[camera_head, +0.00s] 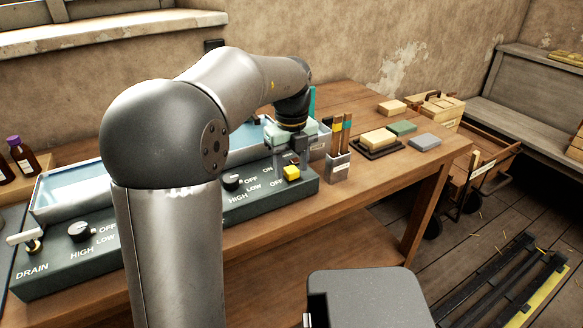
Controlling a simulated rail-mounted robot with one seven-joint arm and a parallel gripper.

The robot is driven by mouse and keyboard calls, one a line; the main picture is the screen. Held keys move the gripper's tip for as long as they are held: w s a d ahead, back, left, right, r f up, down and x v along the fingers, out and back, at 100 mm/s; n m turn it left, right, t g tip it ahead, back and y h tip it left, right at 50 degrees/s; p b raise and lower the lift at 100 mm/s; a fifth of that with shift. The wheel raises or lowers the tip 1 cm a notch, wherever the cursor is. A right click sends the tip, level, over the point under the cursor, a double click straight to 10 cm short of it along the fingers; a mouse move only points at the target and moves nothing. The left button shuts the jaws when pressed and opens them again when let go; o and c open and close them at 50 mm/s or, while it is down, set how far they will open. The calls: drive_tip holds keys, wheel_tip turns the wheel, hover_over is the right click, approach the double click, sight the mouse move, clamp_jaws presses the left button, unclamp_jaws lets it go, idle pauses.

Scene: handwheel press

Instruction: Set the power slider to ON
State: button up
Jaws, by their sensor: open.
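The yellow slider knob (292,173) sits on the sloped front of the dark control panel (262,203), near its right end. The labels ON and OFF are printed left of it, ON above OFF. I cannot tell for sure which label the knob is level with. My gripper (290,161) points down just above and behind the knob, with its fingers open. Whether a finger touches the knob cannot be made out. My arm hides the middle of the panel.
Black rotary knobs (80,231) with OFF, LOW and HIGH labels are on the panel. A holder with brushes (339,167) stands close right of the gripper.

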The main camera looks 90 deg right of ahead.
drive_tip(key=shift+f, duration=0.2)
clamp_jaws()
drive_tip(key=d+p, duration=0.1)
drive_tip(key=w+d+p, duration=0.1)
drive_tip(key=d+p, duration=0.1)
drive_tip(key=w+d+p, duration=0.1)
drive_tip(key=shift+w+d+r+p, duration=0.2)
drive_tip(key=shift+d+p, duration=0.15)
drive_tip(key=shift+p, duration=0.05)
drive_tip(key=shift+w+d+f, duration=0.15)
drive_tip(key=shift+d, duration=0.1)
unclamp_jaws()
drive_tip(key=shift+d, duration=0.1)
